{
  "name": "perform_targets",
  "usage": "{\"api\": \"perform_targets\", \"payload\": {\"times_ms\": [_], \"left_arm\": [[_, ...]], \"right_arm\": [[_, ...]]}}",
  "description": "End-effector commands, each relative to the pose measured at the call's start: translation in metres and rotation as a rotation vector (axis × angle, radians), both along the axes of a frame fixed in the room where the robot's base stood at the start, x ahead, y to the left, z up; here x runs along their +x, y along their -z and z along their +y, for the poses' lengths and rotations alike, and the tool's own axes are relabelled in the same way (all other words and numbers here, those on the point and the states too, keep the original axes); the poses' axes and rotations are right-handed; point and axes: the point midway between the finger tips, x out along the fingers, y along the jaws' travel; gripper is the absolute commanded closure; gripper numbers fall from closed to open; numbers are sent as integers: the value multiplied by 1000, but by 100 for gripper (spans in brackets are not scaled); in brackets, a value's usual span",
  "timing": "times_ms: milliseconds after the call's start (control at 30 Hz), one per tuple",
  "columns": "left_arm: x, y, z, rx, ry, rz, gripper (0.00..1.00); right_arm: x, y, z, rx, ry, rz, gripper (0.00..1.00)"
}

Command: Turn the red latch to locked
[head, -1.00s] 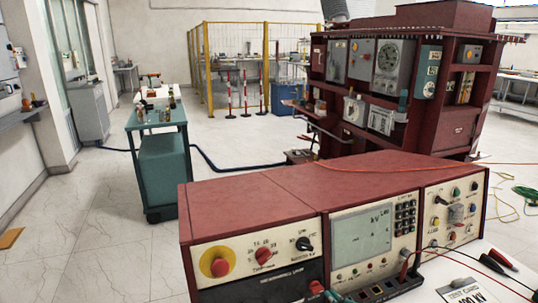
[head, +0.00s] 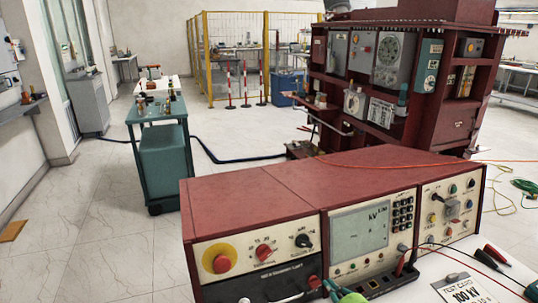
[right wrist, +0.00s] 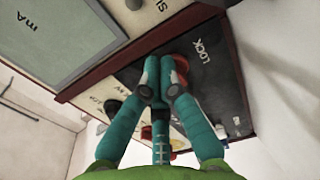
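The red latch (right wrist: 181,68) sits on the dark panel (right wrist: 140,75) beside the word LOCK in the right wrist view. It is mostly hidden behind my fingers. In the head view a small red part, probably the latch (head: 314,283), shows at the right end of the black strip on the console front. My right gripper (right wrist: 165,75) has its teal fingers drawn close together at the latch; whether the latch is pinched between them is hidden. Its green body (head: 350,297) shows at the bottom of the head view. My left gripper is in neither current view.
The red-topped console (head: 330,185) carries a red stop button (head: 221,263), a red knob (head: 263,252), a black knob (head: 304,241) and a display (head: 360,233). Leads and a test card (head: 465,290) lie at right. A teal cart (head: 163,165) stands behind left, with open floor around it.

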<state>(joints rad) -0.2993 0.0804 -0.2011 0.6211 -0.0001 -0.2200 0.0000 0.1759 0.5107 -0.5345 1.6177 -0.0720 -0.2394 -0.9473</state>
Motion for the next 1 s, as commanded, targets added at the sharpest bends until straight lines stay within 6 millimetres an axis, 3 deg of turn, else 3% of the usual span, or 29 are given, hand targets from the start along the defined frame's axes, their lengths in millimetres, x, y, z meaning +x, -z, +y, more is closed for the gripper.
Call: {"api": "perform_targets", "payload": {"times_ms": [33, 1000], "left_arm": [[0, -3, 0, 0, 0, 0, 60], [-1, -11, 0, 0, -2, 2, 60]], "right_arm": [[7, -18, 3, 15, -3, -31, 100], [10, -22, -1, 14, -2, -31, 100]]}}
